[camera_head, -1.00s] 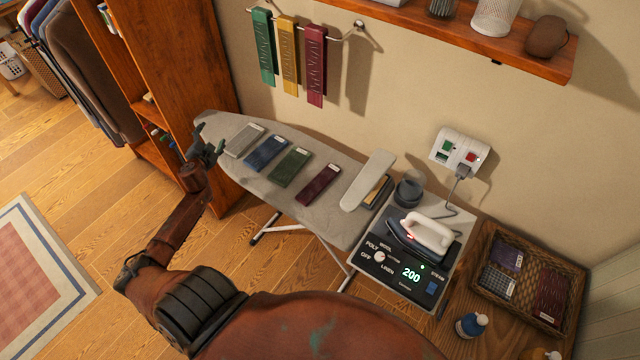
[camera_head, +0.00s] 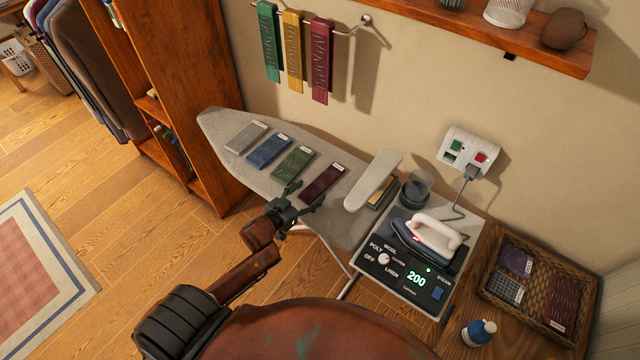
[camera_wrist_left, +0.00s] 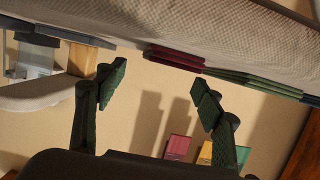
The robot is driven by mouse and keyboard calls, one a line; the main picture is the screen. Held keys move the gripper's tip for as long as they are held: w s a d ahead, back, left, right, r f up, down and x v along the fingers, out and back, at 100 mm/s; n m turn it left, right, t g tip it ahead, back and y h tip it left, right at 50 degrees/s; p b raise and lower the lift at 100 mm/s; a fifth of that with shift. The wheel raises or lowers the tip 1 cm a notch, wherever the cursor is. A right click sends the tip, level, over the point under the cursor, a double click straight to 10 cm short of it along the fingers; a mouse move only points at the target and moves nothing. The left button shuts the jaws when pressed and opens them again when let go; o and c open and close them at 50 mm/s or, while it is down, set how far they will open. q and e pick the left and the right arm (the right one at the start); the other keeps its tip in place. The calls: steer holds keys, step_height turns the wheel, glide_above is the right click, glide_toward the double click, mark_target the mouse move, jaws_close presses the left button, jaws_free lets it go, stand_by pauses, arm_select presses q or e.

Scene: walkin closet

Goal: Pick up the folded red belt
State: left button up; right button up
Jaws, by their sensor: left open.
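The folded red belt (camera_head: 322,184) is a dark red, flat strip with a pale tag at its upper end. It lies on the grey ironing board (camera_head: 222,124), at the right end of a row of folded strips. My left gripper (camera_head: 306,195) is open and empty, just in front of the belt at the board's near edge. In the left wrist view the red belt (camera_wrist_left: 175,57) lies beyond the spread fingers (camera_wrist_left: 155,92), apart from them. My right gripper is in neither view.
Green (camera_head: 293,163), blue (camera_head: 268,151) and grey (camera_head: 246,137) strips lie left of the belt. A small sleeve board (camera_head: 372,181) stands close on its right. Further right are an iron (camera_head: 428,236) and a wicker basket (camera_head: 490,290). Another red strip (camera_head: 320,60) hangs on the wall rail.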

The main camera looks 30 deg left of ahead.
mark_target(321, 182)
arm_select(q)
steer(key=x, duration=0.6)
steer(key=shift+c, duration=0.2)
steer(key=c, duration=1.2)
